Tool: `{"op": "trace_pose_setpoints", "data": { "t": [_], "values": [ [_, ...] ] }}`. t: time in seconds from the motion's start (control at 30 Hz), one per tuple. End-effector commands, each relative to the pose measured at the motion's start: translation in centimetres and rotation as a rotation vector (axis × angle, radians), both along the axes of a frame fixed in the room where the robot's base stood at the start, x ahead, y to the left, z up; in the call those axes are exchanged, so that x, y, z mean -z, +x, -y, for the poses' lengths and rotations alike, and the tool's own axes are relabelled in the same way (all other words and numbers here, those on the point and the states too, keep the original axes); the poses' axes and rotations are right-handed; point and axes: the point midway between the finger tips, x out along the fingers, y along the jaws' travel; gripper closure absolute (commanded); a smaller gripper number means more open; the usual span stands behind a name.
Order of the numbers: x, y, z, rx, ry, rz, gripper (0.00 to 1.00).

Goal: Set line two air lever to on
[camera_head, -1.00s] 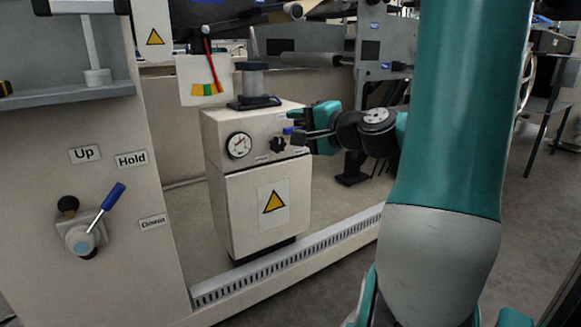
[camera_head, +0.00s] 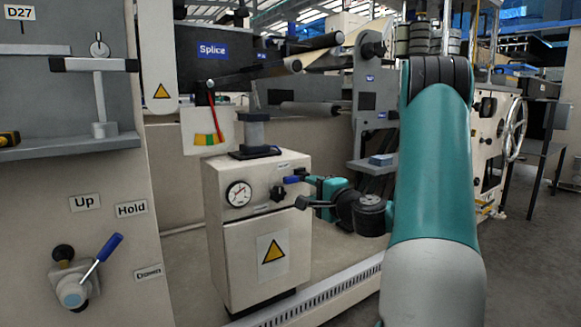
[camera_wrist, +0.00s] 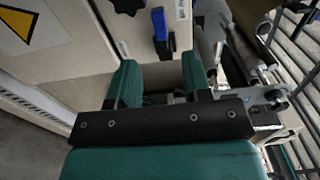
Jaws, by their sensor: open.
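A blue lever (camera_head: 292,179) sticks out at the upper right of a cream cabinet (camera_head: 222,185), beside a black knob (camera_head: 278,194) and a round gauge (camera_head: 238,194). In the wrist view the blue lever (camera_wrist: 159,24) lies ahead of my gripper (camera_wrist: 160,72), roughly in line with the gap between the teal fingers. My gripper (camera_head: 308,192) is open and empty at the cabinet's right side, close to the lever. I see no clear contact. The lever's base is partly hidden in the head view, and its label is too small to read.
Another blue-handled lever (camera_head: 101,256) sits on the left panel among Up, Hold and Down labels. A post (camera_head: 254,132) stands on the cabinet. A slotted rail (camera_head: 310,308) runs along the floor edge. Machine frames stand behind, and open floor lies at right.

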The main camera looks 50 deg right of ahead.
Motion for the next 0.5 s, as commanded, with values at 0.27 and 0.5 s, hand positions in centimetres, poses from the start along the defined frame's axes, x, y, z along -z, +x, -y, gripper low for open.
{"op": "trace_pose_setpoints", "data": {
  "t": [0.27,0.5],
  "values": [
    [-0.2,5.8,1.5,-0.004,-0.005,0.001,0.55],
    [0.0,9.2,2.5,-0.003,-0.003,0.0,0.55]
  ]
}}
